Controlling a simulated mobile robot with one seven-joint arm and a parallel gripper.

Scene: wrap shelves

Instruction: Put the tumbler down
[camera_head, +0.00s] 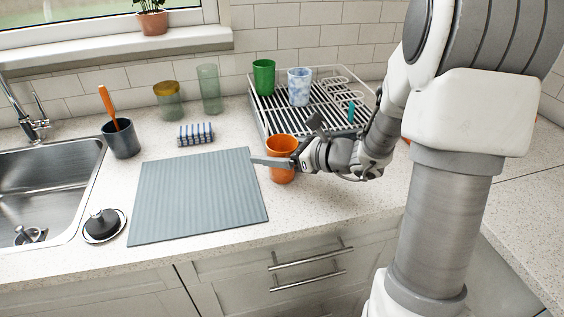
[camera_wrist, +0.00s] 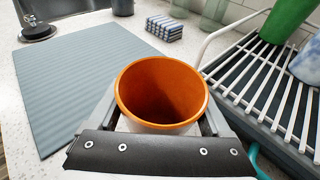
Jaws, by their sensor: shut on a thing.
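An orange tumbler (camera_head: 283,155) is upright between the fingers of my gripper (camera_head: 280,163), which is shut on it. It stands just right of the grey ribbed mat (camera_head: 195,197) and in front of the dish rack. In the wrist view the tumbler (camera_wrist: 162,92) shows its open, empty mouth, with a finger on each side. I cannot tell whether its base touches the counter, as its lower part is hidden there.
A dish rack (camera_head: 258,118) holds a green tumbler (camera_head: 263,78) and a marbled one (camera_head: 299,87). Two greenish glasses (camera_head: 209,88), a striped sponge (camera_head: 196,134) and a dark cup with an orange-handled tool (camera_head: 121,139) stand behind the mat. The mat is bare. A sink (camera_head: 45,190) is left.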

